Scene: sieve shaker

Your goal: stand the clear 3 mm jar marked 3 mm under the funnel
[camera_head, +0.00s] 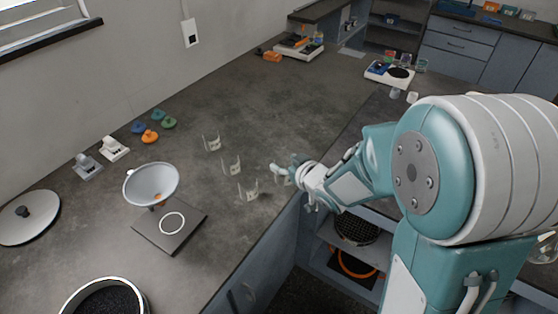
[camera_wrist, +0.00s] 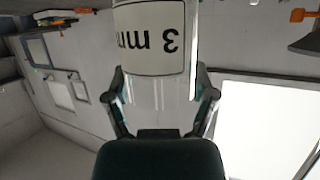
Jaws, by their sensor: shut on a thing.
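My gripper (camera_head: 291,172) reaches in from the right over the front edge of the counter. In the wrist view my gripper (camera_wrist: 160,100) is shut on a clear jar with a white label reading 3 mm (camera_wrist: 155,40); the label appears upside down there. In the head view the jar is small and mostly hidden at my fingers. The funnel (camera_head: 152,183), a pale bowl on a stand, is to the left. Under it is a dark square base (camera_head: 180,238) with a white ring mark (camera_head: 172,223); no jar stands on the ring.
Coloured knobs (camera_head: 150,136) and two white-grey blocks (camera_head: 115,149) lie behind the funnel. A round lid (camera_head: 28,217) and a pan of dark grains (camera_head: 68,304) are at the left.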

